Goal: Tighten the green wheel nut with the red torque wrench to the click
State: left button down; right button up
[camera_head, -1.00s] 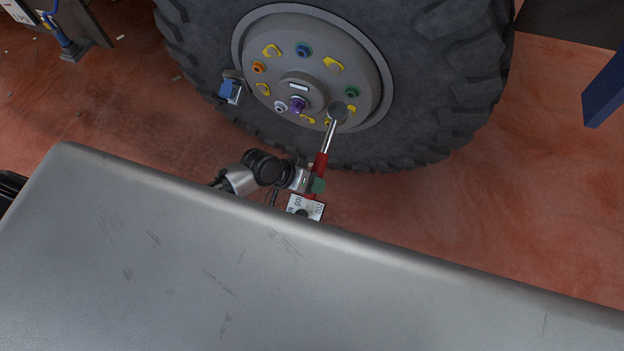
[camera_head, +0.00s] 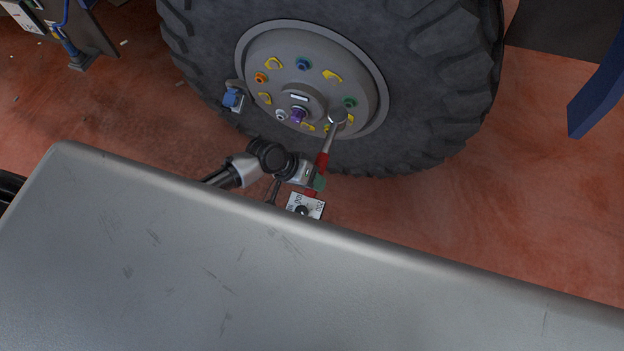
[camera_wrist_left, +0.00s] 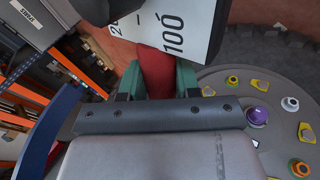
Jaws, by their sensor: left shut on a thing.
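The red torque wrench (camera_head: 322,161) has a red grip, a silver shaft and a round head. My left gripper (camera_head: 315,180) is shut on its red grip. In the left wrist view, the green fingers (camera_wrist_left: 158,80) close around the red grip (camera_wrist_left: 156,72). The wrench head points up at the wheel. The green wheel nut (camera_head: 350,102) sits on the lower right of the hub, just above and right of the wrench head. They look apart in the picture; the depth gap is unclear. The head partly hides the hub behind it. My right gripper is not in view.
A white scale plate (camera_head: 305,205) marked 100 is at the wrench's lower end. A blue part (camera_head: 598,92) stands at right. Red floor lies open at lower right.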

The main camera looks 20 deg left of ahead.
pick_arm(q)
jog(key=shift+w+r+n+g+p, duration=0.15)
jog(key=shift+r+g+p, duration=0.35)
jog(key=shift+r+p, duration=0.9)
jog(key=shift+w+r+n+g+p, duration=0.15)
jog(key=shift+r+g+p, duration=0.35)
jog(key=shift+r+p, duration=0.9)
jog(key=shift+r, duration=0.1)
